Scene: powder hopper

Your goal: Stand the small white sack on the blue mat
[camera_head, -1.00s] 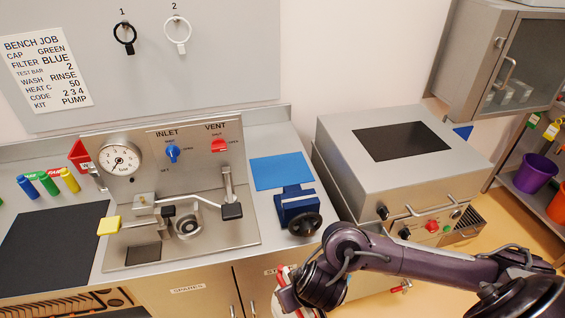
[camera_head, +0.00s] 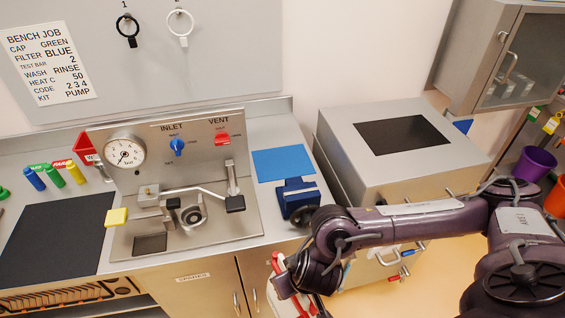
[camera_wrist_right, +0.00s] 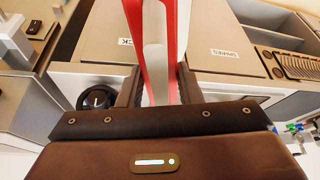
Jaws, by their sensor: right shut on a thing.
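The blue mat (camera_head: 283,163) lies flat and bare on the steel counter, behind a blue clamp-like device. My right gripper (camera_wrist_right: 160,88) is shut on a white thing with red edges, which I take to be the small white sack (camera_wrist_right: 155,35). In the head view the sack (camera_head: 277,264) shows only in part, as red and white bits beside my right wrist. It is in front of the counter's front edge, to the near side of the mat and apart from it. My arm hides most of it. My left gripper is out of view.
A steel panel with a gauge (camera_head: 125,153) and levers is left of the mat. A large steel box (camera_head: 390,150) stands to its right.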

